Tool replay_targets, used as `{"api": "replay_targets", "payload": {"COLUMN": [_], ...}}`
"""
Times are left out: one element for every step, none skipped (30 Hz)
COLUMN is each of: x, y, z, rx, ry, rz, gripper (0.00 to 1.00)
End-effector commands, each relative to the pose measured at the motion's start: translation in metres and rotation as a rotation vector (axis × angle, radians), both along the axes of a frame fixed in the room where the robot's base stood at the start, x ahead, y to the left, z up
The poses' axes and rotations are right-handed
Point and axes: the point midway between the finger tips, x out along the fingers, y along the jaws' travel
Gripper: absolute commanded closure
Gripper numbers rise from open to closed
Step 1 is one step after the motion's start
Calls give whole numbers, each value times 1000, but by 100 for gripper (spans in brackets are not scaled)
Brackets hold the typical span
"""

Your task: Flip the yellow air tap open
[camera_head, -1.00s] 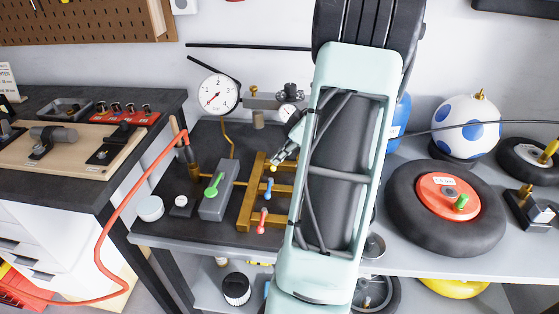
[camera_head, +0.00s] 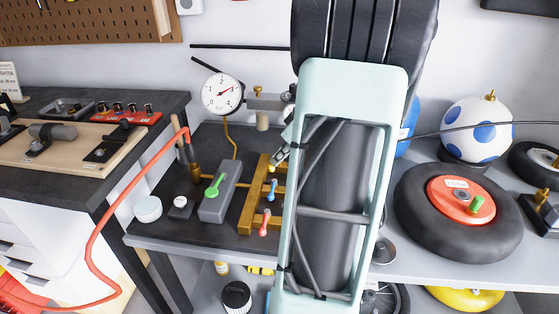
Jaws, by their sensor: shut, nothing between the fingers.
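The brass manifold (camera_head: 247,212) stands on the dark bench mat with small coloured taps along it. A blue tap (camera_head: 272,188) and a red tap (camera_head: 264,224) show clearly. A small yellow part, apparently the yellow tap (camera_head: 271,168), shows at the manifold's far end, just under my fingertips. My gripper (camera_head: 277,160) is shut and empty, pointing down and left at that end. It is very close to the yellow part; I cannot tell whether they touch. My arm hides the manifold's right side.
A grey box with a green lever (camera_head: 215,187) stands left of the manifold. A round gauge (camera_head: 222,93) is behind it. A red hose (camera_head: 110,212) hangs at the left. A black wheel (camera_head: 458,212) lies on the right.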

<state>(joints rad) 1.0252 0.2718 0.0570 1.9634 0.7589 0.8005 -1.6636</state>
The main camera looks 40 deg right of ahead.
Motion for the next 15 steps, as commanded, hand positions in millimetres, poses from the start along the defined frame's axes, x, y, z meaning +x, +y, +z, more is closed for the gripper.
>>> {"api": "replay_targets", "payload": {"x": [0, 0, 1, 1, 1, 1, 1, 1, 1, 2, 2, 2, 2, 2, 3], "y": [1, 1, 1, 1, 1, 1, 1, 1, 1, 2, 2, 2, 2, 2, 2], "z": [-1, -1, -1, -1, -1, -1, -1, -1, -1, -1, -1, -1, -1, -1, -1], "rx": [1, 0, 0, 0, 0, 0, 0, -1, -1, -1, 0, 0, 0, 0, 0], "ry": [0, 0, 0, 0, 0, 0, 0, 0, 0, 0, 0, 0, 0, 0, 0], "rz": [-7, -11, -18, -23, -29, -35, -40, -44, -50, -53, -58, -63, -66, -70, -76], "gripper": [100, 100, 100, 100, 100, 100, 100, 100, 100, 100, 100, 100, 100, 100, 100]}}
